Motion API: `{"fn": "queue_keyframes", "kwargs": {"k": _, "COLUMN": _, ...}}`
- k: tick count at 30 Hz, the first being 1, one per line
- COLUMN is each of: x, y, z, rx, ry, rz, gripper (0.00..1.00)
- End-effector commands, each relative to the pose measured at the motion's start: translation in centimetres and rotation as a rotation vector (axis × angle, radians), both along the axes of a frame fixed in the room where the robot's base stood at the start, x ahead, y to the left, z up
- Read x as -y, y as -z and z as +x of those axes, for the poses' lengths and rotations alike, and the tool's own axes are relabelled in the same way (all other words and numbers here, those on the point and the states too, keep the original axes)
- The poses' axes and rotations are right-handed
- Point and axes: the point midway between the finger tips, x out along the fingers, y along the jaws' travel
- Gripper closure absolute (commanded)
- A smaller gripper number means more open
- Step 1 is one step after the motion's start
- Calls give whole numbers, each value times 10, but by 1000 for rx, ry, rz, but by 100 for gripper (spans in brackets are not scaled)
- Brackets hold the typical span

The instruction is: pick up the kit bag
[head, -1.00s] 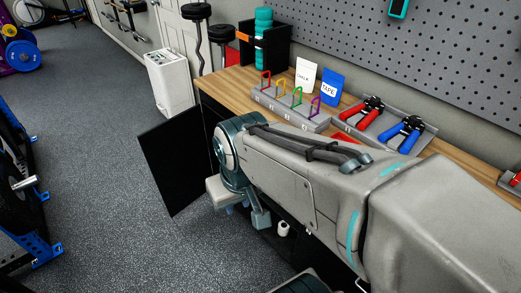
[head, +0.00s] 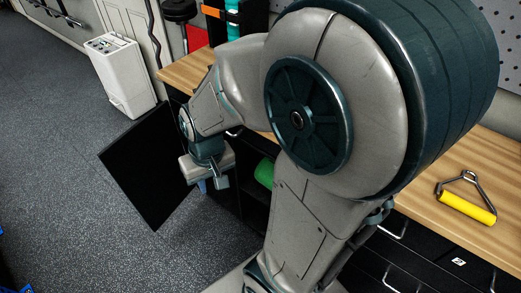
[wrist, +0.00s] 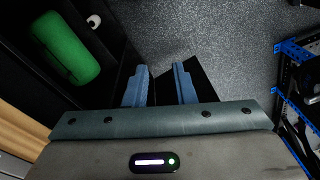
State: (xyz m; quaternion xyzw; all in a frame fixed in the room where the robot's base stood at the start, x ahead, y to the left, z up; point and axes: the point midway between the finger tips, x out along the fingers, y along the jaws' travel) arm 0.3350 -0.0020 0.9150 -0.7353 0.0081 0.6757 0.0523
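The kit bag appears to be the green, rounded, cylinder-shaped thing (head: 264,172) inside the dark open cabinet under the bench, partly hidden by my arm in the head view. In the wrist view the green bag (wrist: 65,47) lies in the dark compartment at the upper left. My gripper (wrist: 160,84) is open and empty, its two blue fingers apart. It is to the right of the bag in the wrist view and not touching it. In the head view my gripper (head: 212,183) is in front of the cabinet opening, between the bag and the open door.
The black cabinet door (head: 150,165) stands open left of my gripper. The wooden bench top (head: 460,165) carries a yellow-handled grip (head: 467,207). A small white roll (wrist: 94,21) is near the bag. A blue rack (wrist: 292,50) stands at the right.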

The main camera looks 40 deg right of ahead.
Motion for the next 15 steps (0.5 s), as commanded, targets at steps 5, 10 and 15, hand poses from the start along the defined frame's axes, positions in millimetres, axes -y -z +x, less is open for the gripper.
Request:
{"fn": "queue_keyframes", "kwargs": {"k": 5, "x": 8, "y": 86, "z": 8, "rx": -98, "ry": 47, "rz": -36, "gripper": 77}}
{"fn": "queue_keyframes", "kwargs": {"k": 10, "x": 23, "y": 157, "z": 8, "rx": -166, "ry": 90, "rz": -115, "gripper": 77}}
{"fn": "queue_keyframes", "kwargs": {"k": 15, "x": 49, "y": 221, "z": 2, "rx": -217, "ry": 121, "rz": -235, "gripper": 77}}
